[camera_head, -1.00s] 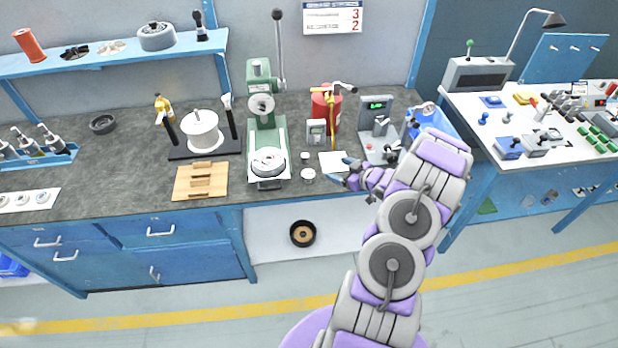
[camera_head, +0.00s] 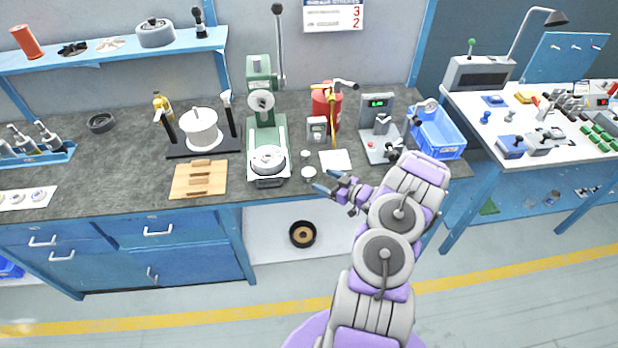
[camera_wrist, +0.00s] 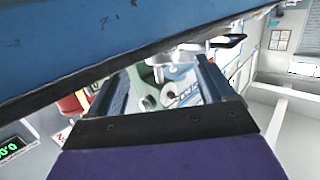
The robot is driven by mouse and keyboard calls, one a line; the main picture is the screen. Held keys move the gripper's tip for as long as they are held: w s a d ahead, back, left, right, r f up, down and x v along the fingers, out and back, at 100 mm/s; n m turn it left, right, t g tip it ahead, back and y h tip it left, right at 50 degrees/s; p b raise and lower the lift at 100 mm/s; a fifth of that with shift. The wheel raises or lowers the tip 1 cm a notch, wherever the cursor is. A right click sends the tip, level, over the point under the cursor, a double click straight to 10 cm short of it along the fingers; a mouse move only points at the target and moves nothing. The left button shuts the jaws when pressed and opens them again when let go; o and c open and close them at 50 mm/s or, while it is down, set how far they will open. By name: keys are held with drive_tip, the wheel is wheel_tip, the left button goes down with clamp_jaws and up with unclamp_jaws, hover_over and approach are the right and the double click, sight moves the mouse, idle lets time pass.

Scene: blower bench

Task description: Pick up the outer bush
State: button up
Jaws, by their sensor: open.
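I cannot tell for sure which part is the outer bush. Two small pale round parts stand near the bench's front edge, right of the green press: one further back (camera_head: 305,154) and one nearer the edge (camera_head: 308,172). My gripper (camera_head: 327,182) is open and empty at the bench's front edge, just to the right of and in front of the nearer pale part, apart from it. In the wrist view my gripper's two fingers (camera_wrist: 165,88) stand apart, with the green press blurred and tilted between them. No small pale part is clear there.
The green press (camera_head: 266,130) stands left of the pale parts. The blue bench edge (camera_wrist: 60,45) fills the wrist view's upper left.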

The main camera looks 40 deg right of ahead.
sight(314, 176)
drive_tip(key=shift+b+x, duration=1.25)
drive_tip(key=shift+x, duration=2.65)
drive_tip(key=c, duration=1.2)
